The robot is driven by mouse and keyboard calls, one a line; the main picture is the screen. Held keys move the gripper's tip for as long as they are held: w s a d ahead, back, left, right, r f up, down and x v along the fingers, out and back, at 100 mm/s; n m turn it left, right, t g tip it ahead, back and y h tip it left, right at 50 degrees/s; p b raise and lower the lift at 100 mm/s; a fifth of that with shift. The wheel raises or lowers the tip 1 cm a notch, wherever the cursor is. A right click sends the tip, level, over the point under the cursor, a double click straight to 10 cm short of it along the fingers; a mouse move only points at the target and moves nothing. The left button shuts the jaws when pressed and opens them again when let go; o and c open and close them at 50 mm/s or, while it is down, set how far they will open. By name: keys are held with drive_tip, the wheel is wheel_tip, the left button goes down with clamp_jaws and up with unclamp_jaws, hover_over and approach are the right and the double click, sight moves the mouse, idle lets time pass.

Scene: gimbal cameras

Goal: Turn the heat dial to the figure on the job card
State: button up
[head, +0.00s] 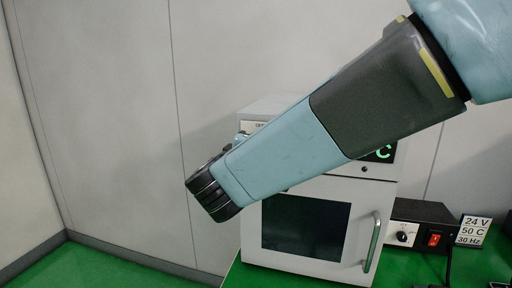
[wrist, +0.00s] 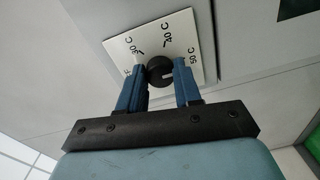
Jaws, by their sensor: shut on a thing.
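In the wrist view the heat dial's black knob (wrist: 159,68) sits on a white plate (wrist: 141,35) marked 30 C, 40 C and 50 C; another mark on the left is partly covered. A white line on the knob points right, roughly towards the 50 C mark. My gripper (wrist: 160,77) has its two blue fingers on either side of the knob, shut on it. In the head view the job card (head: 473,231) reads 24 V, 50 C, 30 Hz. My arm hides the dial there.
A white oven (head: 300,184) with a dark window and a bar handle (head: 373,242) stands on the green bench. Its green display (head: 383,153) shows a C, the figure covered by my arm. A black supply box (head: 422,227) with a red switch stands to its right.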

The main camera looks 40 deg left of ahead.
drive_tip(key=shift+f, duration=0.35)
drive_tip(key=o, duration=1)
drive_tip(key=shift+r, duration=0.2)
drive_tip(key=shift+o, duration=0.2)
drive_tip(key=v, duration=1.3)
drive_tip(key=shift+s, duration=0.3)
drive_tip(key=shift+d, duration=0.15)
